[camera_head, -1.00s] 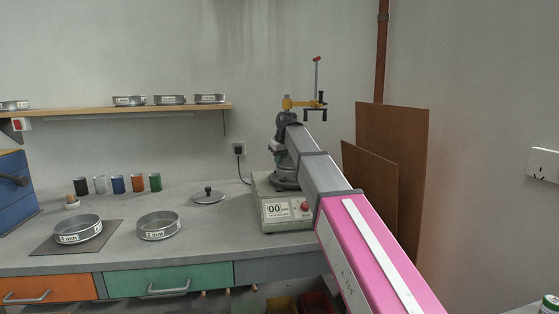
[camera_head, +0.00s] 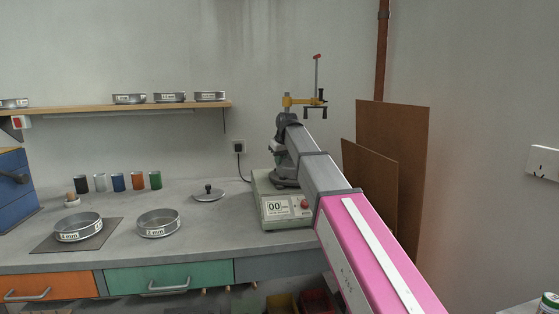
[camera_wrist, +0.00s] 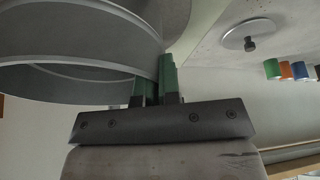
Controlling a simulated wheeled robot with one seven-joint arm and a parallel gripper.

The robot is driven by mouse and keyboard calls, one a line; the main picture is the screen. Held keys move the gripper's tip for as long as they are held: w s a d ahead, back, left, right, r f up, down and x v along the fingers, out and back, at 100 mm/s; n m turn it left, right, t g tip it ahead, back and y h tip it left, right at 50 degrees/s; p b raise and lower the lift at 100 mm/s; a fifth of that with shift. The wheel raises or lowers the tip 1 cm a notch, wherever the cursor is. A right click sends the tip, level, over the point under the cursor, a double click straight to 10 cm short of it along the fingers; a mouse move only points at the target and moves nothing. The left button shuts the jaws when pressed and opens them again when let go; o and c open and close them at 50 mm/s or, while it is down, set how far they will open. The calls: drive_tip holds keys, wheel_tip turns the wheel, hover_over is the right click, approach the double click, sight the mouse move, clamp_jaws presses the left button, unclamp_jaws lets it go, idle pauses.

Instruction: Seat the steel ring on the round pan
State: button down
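My gripper (camera_wrist: 156,85) has green fingers close together at the edge of a grey steel ring (camera_wrist: 30,85), with its wall appearing to be between them. The ring's curved wall fills the upper left of the wrist view. In the head view my arm hides most of the gripper, above the pale green bench machine (camera_head: 267,219). A dark round base shows on top of the machine behind the arm. I cannot make out the round pan for certain, nor whether the ring touches it.
A steel sieve (camera_head: 78,231) stands on a dark mat (camera_head: 45,246), and another sieve (camera_head: 158,226) stands beside it. A knobbed lid (camera_head: 208,194) lies left of the machine, with several coloured cups (camera_head: 118,183) further left. Brown boards (camera_head: 410,150) lean on the wall at the right.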

drive_tip(key=c, duration=1.2)
unclamp_jaws()
drive_tip(key=shift+c, duration=0.2)
drive_tip(key=v, duration=1)
drive_tip(key=shift+r, duration=0.35)
drive_tip(key=shift+s+d, duration=0.1)
drive_tip(key=shift+s, duration=0.05)
